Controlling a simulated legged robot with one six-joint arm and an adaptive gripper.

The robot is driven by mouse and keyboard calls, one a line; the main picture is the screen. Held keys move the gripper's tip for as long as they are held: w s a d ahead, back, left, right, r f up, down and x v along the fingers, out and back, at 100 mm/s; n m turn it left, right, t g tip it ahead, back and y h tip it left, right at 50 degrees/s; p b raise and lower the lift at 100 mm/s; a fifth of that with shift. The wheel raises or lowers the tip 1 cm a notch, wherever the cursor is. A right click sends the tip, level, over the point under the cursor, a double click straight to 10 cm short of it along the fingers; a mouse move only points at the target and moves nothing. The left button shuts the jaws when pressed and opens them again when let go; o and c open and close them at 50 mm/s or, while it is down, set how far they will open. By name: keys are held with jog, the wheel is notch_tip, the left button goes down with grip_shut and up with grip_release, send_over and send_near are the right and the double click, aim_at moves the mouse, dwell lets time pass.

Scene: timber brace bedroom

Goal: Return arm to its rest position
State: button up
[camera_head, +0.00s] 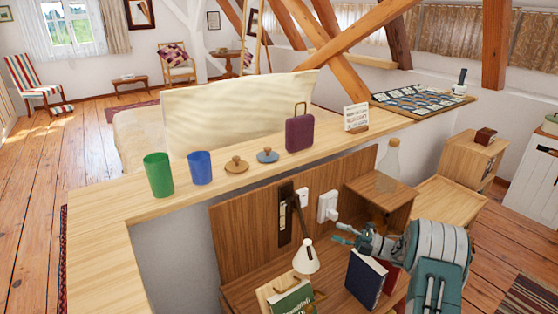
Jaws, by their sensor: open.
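My gripper (345,234) is at the lower right, at the end of my teal and grey arm. Its fingers point left and are apart, with nothing seen between them. It is in front of the wooden back panel, near a white wall socket (328,207) and above a dark blue book (366,278). My forearm hides part of the lower shelf behind it.
A ledge (110,205) carries a green cup (158,174), blue cup (200,167), two lids, a purple suitcase (299,134) and a card. A white lamp (306,257) and green book (292,301) stand below. A glass bottle (388,165) stands on a small cabinet. Timber braces cross behind.

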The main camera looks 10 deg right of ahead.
jog(key=w+a+r+m+t+h, duration=0.1)
jog(key=w+r+m+t+h, duration=0.25)
jog(key=r, duration=0.35)
jog(key=w+a+r+m+t+h, duration=0.1)
jog(key=w+r+m+t+h, duration=0.15)
jog(key=r+m+h, duration=0.35)
jog(key=s+r+m+h, duration=0.6)
jog(key=r+m+h, duration=0.15)
jog(key=r, duration=0.35)
jog(key=s+a+f+m+g, duration=0.2)
jog(key=s+a+m+g, duration=0.1)
jog(key=s, duration=0.8)
jog(key=s+a+f+m+g, duration=0.2)
jog(key=s+a+m+g, duration=0.1)
jog(key=s, duration=0.9)
jog(key=s+a+f+m+g, duration=0.2)
jog(key=s+a+m, duration=0.3)
jog(key=s, duration=0.7)
jog(key=shift+s+a+f+m+g+h, duration=0.2)
jog(key=shift+a+f+m+g+h, duration=0.15)
jog(key=shift+m+g, duration=0.45)
